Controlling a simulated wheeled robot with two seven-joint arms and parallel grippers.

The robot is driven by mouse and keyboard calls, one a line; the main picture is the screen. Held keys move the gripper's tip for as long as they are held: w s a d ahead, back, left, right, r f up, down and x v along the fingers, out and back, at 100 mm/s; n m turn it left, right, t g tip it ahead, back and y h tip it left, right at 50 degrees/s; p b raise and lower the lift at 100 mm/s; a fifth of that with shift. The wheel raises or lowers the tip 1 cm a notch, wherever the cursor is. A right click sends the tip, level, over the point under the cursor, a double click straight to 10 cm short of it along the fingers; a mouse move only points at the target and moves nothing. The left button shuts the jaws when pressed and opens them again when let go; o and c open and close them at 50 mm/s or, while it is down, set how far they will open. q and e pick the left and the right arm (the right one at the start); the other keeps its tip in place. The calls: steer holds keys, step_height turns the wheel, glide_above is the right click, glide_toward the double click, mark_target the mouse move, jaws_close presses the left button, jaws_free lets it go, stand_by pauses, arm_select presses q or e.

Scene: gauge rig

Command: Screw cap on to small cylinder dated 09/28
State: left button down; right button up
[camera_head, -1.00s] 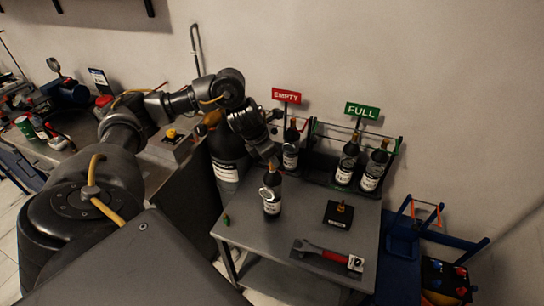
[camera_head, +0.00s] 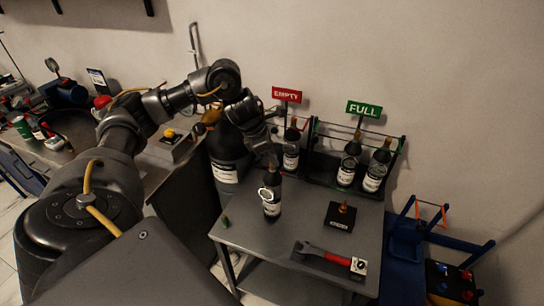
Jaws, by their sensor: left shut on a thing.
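A small dark cylinder (camera_head: 271,200) with a white label and a round tag stands upright on the grey table (camera_head: 300,222). Its date is too small to read. My left gripper (camera_head: 273,163) points down at the top of this cylinder, shut on what appears to be the cap, mostly hidden between the fingers. I cannot tell how far the cap is seated. My right gripper is not in view.
Small cylinders stand in racks behind, one under a red EMPTY sign (camera_head: 286,95), two under a green FULL sign (camera_head: 364,109). A red-handled wrench (camera_head: 325,255), a black block (camera_head: 340,216) and a small green item (camera_head: 226,222) are on the table. A large cylinder (camera_head: 226,150) stands left.

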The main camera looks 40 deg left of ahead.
arm_select(q)
steer(key=shift+m+b, duration=0.3)
steer(key=shift+m, duration=0.2)
steer(key=shift+r+m+g+h, duration=0.1)
steer(key=shift+m+g+h, duration=0.25)
steer(key=shift+m, duration=0.35)
steer(key=shift+m+g+h+p, duration=0.35)
steer(key=shift+m+p, duration=0.3)
steer(key=shift+m, duration=0.65)
steer(key=c, duration=0.9)
jaws_free()
steer(key=p+v, duration=0.2)
steer(key=v, duration=0.8)
steer(key=shift+a+r, duration=0.1)
steer(key=shift+r, duration=0.2)
